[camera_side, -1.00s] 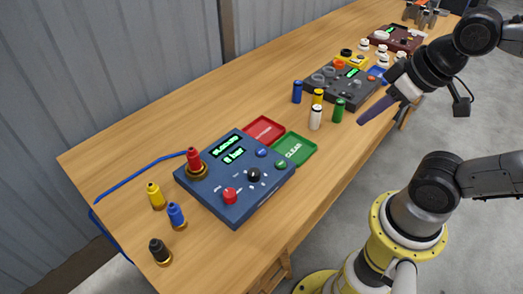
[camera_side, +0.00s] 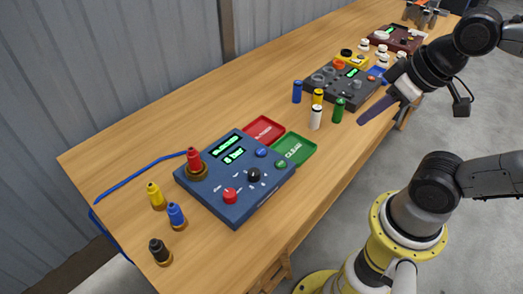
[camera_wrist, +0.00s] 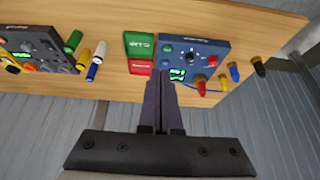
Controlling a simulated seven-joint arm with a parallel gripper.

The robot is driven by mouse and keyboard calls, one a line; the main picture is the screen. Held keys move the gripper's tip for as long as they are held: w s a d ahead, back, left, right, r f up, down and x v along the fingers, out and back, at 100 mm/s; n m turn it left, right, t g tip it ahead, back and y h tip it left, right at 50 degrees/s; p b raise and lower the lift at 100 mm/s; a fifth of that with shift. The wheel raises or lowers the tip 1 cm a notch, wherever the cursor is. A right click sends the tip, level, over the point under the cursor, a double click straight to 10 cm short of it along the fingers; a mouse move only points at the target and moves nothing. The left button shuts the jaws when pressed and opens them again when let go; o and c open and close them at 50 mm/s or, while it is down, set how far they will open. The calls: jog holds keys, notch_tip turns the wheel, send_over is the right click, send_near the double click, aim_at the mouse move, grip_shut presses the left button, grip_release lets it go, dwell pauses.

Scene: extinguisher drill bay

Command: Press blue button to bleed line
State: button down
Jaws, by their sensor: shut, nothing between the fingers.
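A blue control panel (camera_side: 240,190) lies on the wooden bench in the side view. Its blue button (camera_side: 261,152) is at the far right part of its top, beside a green button (camera_side: 281,164). A lit green display (camera_side: 228,150) shows two lines; the lower seems to read "8 bar". My gripper (camera_side: 362,121) is shut and empty, high to the right of the panel and well apart from it. In the wrist view the dark fingers (camera_wrist: 159,80) are together, with the panel (camera_wrist: 205,46) beyond them; they partly cover its near corner.
A red tray (camera_side: 264,129) and a green tray (camera_side: 298,146) adjoin the panel. A red bottle-shaped piece (camera_side: 194,158) stands on the panel. Yellow, blue and black ones stand at left near a blue hose (camera_side: 138,178). Several cylinders and a grey panel (camera_side: 335,88) stand farther back.

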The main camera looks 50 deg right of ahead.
jog(key=shift+w, duration=0.1)
jog(key=w+r+m+t, duration=0.3)
jog(key=w, duration=0.3)
jog(key=m+y, duration=0.1)
jog(key=m, duration=0.4)
send_over(264, 154)
notch_tip(264, 154, down, 14)
jog(key=shift+f+t, duration=0.25)
jog(key=shift+t, duration=0.05)
jog(key=shift+f, duration=0.1)
jog(key=shift+f, duration=4.3)
